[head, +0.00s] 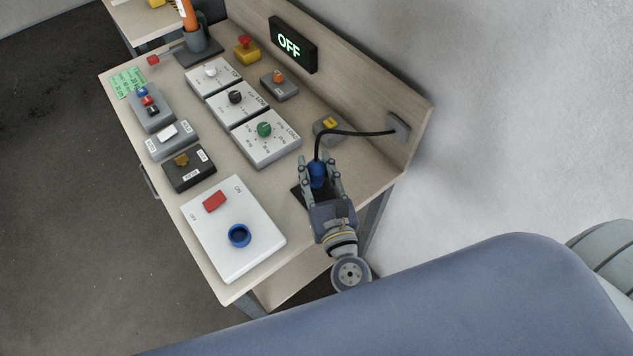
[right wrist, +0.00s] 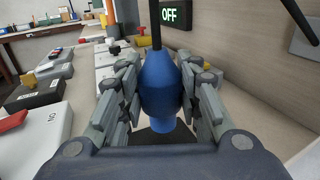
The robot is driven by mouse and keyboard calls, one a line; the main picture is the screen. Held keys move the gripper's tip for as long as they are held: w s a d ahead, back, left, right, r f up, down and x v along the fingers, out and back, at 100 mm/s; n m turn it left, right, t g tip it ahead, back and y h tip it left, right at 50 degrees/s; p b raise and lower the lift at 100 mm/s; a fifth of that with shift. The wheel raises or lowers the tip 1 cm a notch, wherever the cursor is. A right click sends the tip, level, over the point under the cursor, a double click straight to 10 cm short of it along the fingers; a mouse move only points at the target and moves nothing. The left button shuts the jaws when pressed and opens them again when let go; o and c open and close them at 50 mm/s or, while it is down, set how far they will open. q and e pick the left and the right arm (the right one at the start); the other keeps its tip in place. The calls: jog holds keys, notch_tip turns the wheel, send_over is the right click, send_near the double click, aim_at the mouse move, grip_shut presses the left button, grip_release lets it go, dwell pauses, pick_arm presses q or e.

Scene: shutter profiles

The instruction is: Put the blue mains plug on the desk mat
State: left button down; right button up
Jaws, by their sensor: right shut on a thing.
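The blue mains plug (head: 317,174) is between the fingers of my right gripper (head: 318,170), which is shut on it. In the right wrist view the plug (right wrist: 161,85) stands upright between both fingers (right wrist: 161,92), with its black cable going up from its top. A dark flat mat (head: 298,195), which looks like the desk mat, lies under the gripper and is mostly hidden by it. The mat also shows below the plug in the right wrist view (right wrist: 160,137). I cannot tell whether the plug touches it. My left gripper is not in view.
The cable (head: 355,132) arches to a grey wall box (head: 397,128). A white panel (head: 262,239) with a red switch and blue round socket (head: 239,235) lies left of the gripper. Dial boxes (head: 267,141) and a yellow-topped box (head: 329,127) stand behind. An OFF display (head: 292,45) is on the backboard.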

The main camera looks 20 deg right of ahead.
aim_at(318, 185)
notch_tip(318, 185, down, 3)
jog(key=shift+f+b, duration=0.15)
jog(key=shift+b, duration=0.2)
jog(key=shift+f, duration=0.25)
jog(key=shift+f, duration=0.15)
jog(key=o, duration=1)
jog(key=shift+o, duration=0.2)
jog(key=shift+s+r, duration=0.1)
jog(key=shift+r, duration=0.15)
jog(key=s+b, duration=0.4)
jog(key=s, duration=0.8)
jog(key=shift+a, duration=0.3)
